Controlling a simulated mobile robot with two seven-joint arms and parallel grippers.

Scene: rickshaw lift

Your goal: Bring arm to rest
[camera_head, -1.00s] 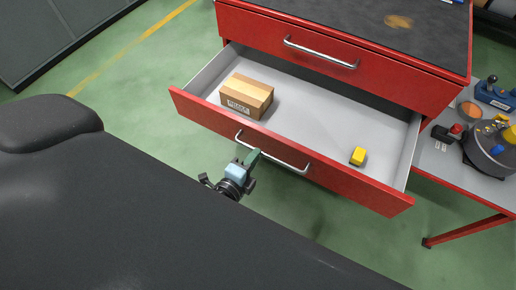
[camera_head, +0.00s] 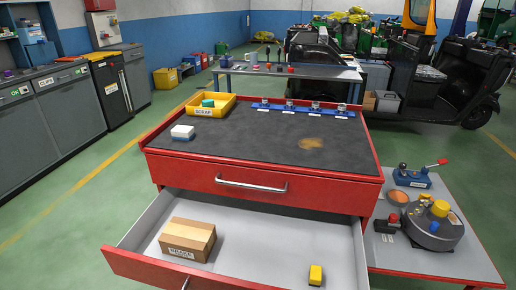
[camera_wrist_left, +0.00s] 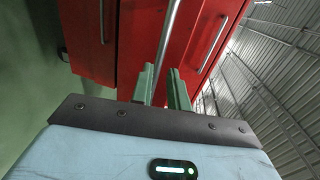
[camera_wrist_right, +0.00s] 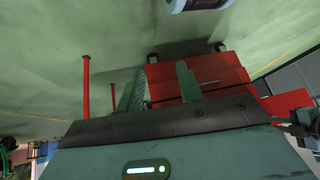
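My left gripper (camera_wrist_left: 163,88) shows in the left wrist view with its two green fingers apart. A metal drawer handle (camera_wrist_left: 170,30) runs close to its fingertips; I cannot tell whether they touch it. My right gripper (camera_wrist_right: 160,92) shows in the right wrist view with its fingers apart and nothing between them. Neither gripper shows in the head view now. The red drawer (camera_head: 140,268) is pulled open below the cabinet top. It holds a cardboard box (camera_head: 188,240) at left and a yellow block (camera_head: 315,275) at right.
The dark cabinet top (camera_head: 250,140) carries a yellow bin (camera_head: 212,107), a white-and-blue block (camera_head: 182,132) and a blue rack (camera_head: 300,110). A side table (camera_head: 470,260) with a round device (camera_head: 434,228) stands at right. Open green floor (camera_head: 70,205) lies at left.

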